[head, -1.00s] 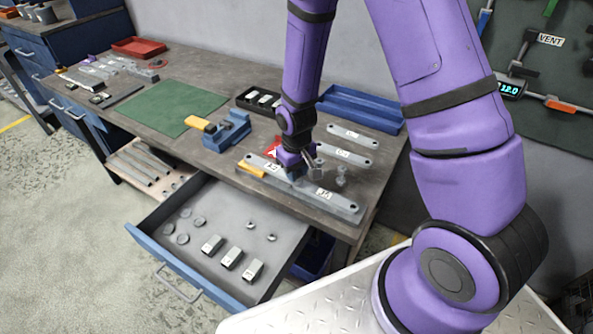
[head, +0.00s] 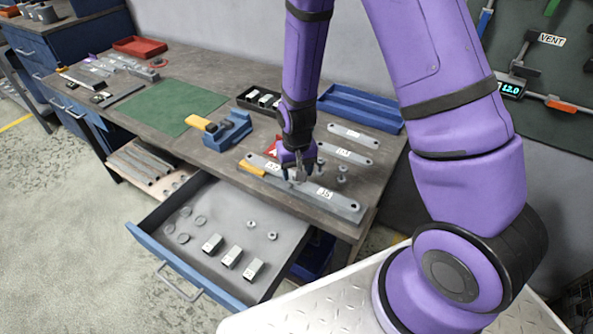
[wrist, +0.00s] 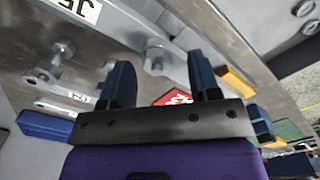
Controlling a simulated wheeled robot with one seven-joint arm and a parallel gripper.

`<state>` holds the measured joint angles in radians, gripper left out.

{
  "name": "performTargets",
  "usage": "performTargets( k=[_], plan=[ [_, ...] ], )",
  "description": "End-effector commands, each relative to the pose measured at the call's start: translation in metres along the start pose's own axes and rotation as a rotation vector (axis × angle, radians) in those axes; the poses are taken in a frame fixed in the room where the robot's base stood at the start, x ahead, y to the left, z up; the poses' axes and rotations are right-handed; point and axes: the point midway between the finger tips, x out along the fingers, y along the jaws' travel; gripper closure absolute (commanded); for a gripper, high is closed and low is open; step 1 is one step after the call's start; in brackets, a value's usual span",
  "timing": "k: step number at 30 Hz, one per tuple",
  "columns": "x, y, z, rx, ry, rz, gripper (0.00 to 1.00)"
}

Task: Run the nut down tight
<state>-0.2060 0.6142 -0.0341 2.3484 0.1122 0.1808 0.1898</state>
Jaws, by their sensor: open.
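A long grey bracket bar (head: 335,203) with white labels lies along the front of the bench. My gripper (head: 298,180) points down over its middle, with its jaws apart. In the wrist view, a bolt with a hex piece (wrist: 157,58) stands on the bar, in the gap between my two dark fingers (wrist: 160,78); the fingers do not visibly touch it. Whether the hex piece is a nut or the bolt head, and whether it is seated, I cannot tell. Another bolt (wrist: 63,50) stands to its left, and bolts (head: 342,172) also show right of my gripper in the head view.
An open drawer (head: 285,195) below the front edge holds discs, metal blocks and two small nut-like pieces (head: 250,224). A blue vise-like fixture (head: 232,128) stands left, a blue tray (head: 365,108) behind. The green mat (head: 170,108) is mostly clear.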

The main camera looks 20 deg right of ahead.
Motion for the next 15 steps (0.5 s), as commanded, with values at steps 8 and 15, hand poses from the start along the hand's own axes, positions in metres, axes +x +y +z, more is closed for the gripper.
performTargets(
  k=[8,15],
  plan=[
    [-0.036,0.000,-0.001,0.000,0.005,-0.001,0.43],
    [-0.074,-0.001,0.000,-0.002,0.003,-0.001,0.43]
  ],
)
